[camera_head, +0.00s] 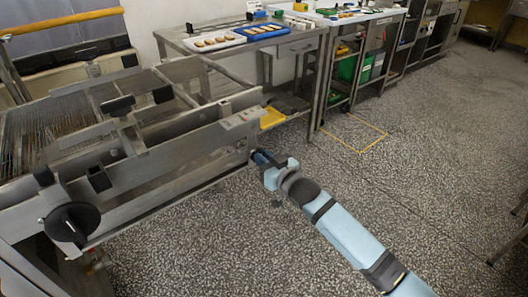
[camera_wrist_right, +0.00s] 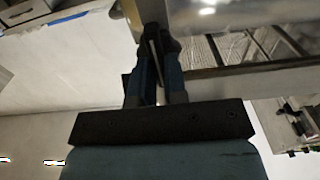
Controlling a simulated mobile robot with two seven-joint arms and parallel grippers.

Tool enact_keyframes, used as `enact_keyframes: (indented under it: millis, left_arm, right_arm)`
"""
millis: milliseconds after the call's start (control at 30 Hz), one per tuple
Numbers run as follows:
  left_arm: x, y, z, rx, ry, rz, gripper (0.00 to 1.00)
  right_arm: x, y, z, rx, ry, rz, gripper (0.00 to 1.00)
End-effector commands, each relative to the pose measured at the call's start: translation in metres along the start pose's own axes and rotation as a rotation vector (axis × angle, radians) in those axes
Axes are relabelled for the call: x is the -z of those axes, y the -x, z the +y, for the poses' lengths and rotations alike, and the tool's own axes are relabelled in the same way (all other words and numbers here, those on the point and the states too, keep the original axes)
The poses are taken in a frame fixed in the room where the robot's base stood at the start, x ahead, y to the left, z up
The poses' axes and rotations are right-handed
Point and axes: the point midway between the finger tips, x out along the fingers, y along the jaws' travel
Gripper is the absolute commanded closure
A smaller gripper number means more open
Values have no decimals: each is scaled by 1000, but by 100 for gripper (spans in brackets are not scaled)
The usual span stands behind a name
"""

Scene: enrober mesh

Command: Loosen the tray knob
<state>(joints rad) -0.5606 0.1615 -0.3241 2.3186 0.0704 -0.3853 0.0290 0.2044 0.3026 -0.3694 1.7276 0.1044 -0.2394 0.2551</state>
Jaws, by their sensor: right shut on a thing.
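The steel enrober machine (camera_head: 170,155) with its wire mesh (camera_head: 45,135) fills the left of the head view. My right gripper (camera_head: 258,157) reaches its right end, low on the side frame below a small control panel (camera_head: 241,118). In the right wrist view the fingers (camera_wrist_right: 157,45) are close together at a steel edge, shut on a small part. That part sits where the tray knob would be; the fingers hide nearly all of it, so its shape and turn cannot be told. My left gripper is in neither view.
A large black handwheel (camera_head: 72,222) and several black knobs are on the machine's left part. A steel table (camera_head: 285,45) with a white tray (camera_head: 213,43) and a blue tray (camera_head: 262,31) stands behind. A yellow tray (camera_head: 271,117) lies beside the machine's end.

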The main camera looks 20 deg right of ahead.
Motion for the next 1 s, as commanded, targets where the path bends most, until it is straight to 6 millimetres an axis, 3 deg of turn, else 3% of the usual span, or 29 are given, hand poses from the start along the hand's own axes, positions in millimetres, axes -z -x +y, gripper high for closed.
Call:
enact_keyframes:
  millis: [367, 400, 500, 800, 1000]
  left_arm:
    - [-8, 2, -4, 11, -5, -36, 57]
    - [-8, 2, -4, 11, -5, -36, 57]
    - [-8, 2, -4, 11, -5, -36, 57]
    - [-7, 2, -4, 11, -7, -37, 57]
    - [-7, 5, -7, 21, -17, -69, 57]
  right_arm:
    - [0, 0, 0, 0, 22, 1, 100]
    - [0, 0, 0, 0, 22, 1, 78]
    - [0, 0, 0, 0, 21, 1, 62]
    - [0, 3, 0, 0, 20, 0, 62]
    - [1, 31, 0, 0, 19, -2, 62]
